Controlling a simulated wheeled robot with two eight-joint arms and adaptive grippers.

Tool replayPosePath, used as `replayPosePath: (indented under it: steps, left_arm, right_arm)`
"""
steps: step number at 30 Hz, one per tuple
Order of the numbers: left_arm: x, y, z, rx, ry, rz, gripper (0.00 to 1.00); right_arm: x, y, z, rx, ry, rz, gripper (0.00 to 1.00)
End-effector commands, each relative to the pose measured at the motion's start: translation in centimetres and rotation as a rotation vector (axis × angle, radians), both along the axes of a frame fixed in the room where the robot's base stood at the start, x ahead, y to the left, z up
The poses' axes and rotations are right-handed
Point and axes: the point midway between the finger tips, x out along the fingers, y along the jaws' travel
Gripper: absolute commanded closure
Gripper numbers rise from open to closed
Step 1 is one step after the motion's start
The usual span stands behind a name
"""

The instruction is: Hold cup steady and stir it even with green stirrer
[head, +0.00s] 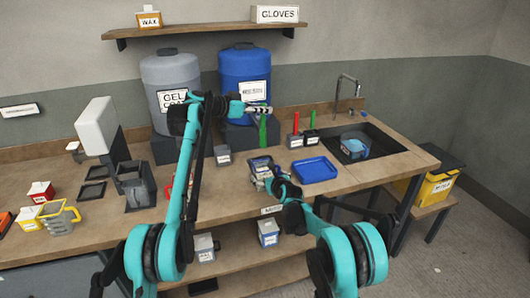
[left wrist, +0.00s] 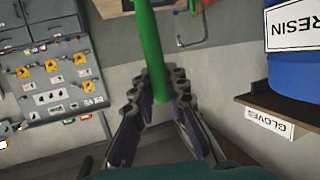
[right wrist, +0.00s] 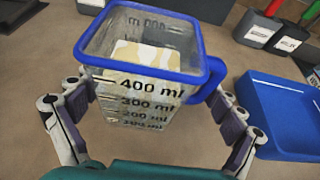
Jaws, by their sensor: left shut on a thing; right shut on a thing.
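A clear measuring cup with a blue rim and blue handle (right wrist: 150,85) stands upright on the bench; in the head view it is small (head: 259,166) and partly hidden by my right gripper (head: 274,182). Black volume marks are on its wall, and patchy white and yellowish contents show inside. My right gripper (right wrist: 150,100) is shut around the cup's sides. My left gripper (head: 262,111) is shut on the green stirrer (head: 263,131), which hangs upright above the cup. The stirrer also shows between the fingers in the left wrist view (left wrist: 157,45). No stirrer shows inside the cup.
A blue tray (head: 314,171) lies right of the cup. Labelled holders with a red stick (head: 296,124) and another green stick (head: 313,120) stand behind it. A grey gel coat drum (head: 171,80) and a blue drum (head: 244,68) stand at the back. A sink is at right.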

Motion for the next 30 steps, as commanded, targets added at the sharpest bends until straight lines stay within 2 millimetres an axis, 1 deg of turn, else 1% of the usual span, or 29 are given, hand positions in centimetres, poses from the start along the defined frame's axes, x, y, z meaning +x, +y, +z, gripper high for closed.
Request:
replayPosePath:
  steps: [3,14,30]
  left_arm:
    - [-0.1,0.1,-1.2,-0.002,-0.002,0.0,1.0]
    - [-0.1,0.1,-3.3,-0.003,-0.002,0.0,1.0]
    - [-0.1,0.1,-7.9,-0.003,-0.002,0.0,1.0]
  right_arm:
    - [0.0,0.0,0.0,0.0,0.0,0.0,0.53]
    - [0.0,0.0,0.0,0.0,0.0,0.0,0.53]
    - [0.0,0.0,0.0,0.0,0.0,0.0,0.53]
